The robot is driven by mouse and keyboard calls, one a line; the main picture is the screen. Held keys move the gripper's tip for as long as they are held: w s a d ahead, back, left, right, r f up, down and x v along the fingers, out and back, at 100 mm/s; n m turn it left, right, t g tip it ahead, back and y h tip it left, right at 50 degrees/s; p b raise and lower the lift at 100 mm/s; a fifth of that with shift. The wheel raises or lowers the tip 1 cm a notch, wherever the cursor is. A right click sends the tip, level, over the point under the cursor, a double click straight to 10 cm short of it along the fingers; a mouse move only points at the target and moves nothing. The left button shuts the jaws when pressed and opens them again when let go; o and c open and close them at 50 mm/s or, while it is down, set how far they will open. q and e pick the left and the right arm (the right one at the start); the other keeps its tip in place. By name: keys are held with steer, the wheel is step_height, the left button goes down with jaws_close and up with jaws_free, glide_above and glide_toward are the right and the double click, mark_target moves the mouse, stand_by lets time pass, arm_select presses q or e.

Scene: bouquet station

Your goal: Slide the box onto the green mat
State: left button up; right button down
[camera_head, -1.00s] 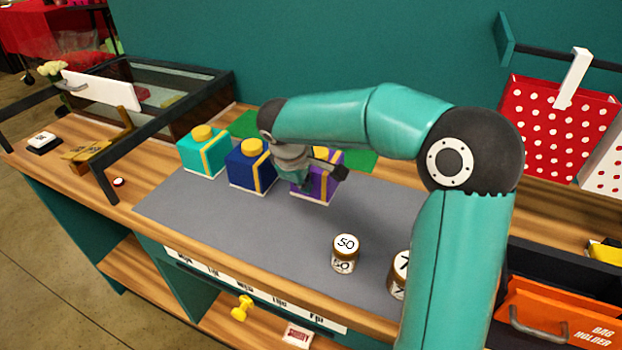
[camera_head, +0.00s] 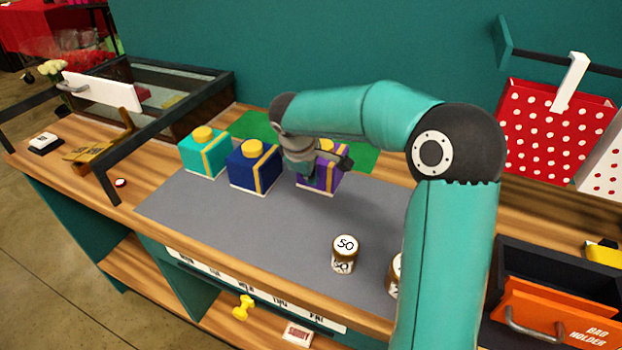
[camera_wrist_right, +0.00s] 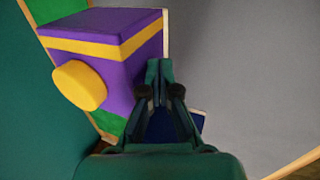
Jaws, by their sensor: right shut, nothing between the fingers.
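A purple box (camera_head: 333,181) with a yellow ribbon and a yellow knob stands upright at the back of the grey work surface, by the green mat (camera_head: 362,158). My right gripper (camera_head: 310,180) is shut and empty at the box's front side, partly hiding it. In the right wrist view the shut fingertips (camera_wrist_right: 159,72) are close against the purple box (camera_wrist_right: 118,75); I cannot tell if they touch. Strips of the green mat (camera_wrist_right: 108,122) show along the box's wall-side edge there. How much of its base is on the mat is hidden. My left gripper is out of view.
A blue box (camera_head: 254,172) and a teal box (camera_head: 203,158) stand left of the purple one. A jar marked 50 (camera_head: 344,254) and another jar (camera_head: 396,276), half hidden by my arm, stand in front. The grey surface (camera_head: 265,230) between is clear.

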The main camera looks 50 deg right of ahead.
mark_target(319, 163)
steer(key=shift+d, duration=0.25)
steer(key=shift+w+d, duration=0.1)
steer(key=shift+w+d+p, duration=0.3)
steer(key=shift+d+p, duration=0.2)
steer(key=shift+d, duration=0.45)
steer(key=shift+w+d+p, duration=0.25)
steer(key=shift+d+p, duration=0.2)
steer(key=shift+d, duration=0.45)
steer(key=shift+w+d+p, duration=0.2)
steer(key=shift+d+p, duration=0.2)
steer(key=shift+d, duration=0.2)
steer(key=shift+w+d+p, duration=0.15)
steer(key=shift+d+p, duration=0.2)
steer(key=shift+d, duration=0.25)
steer(key=shift+w+d+p, duration=0.2)
steer(key=shift+d+p, duration=0.2)
steer(key=shift+d, duration=0.3)
steer(key=shift+d, duration=0.1)
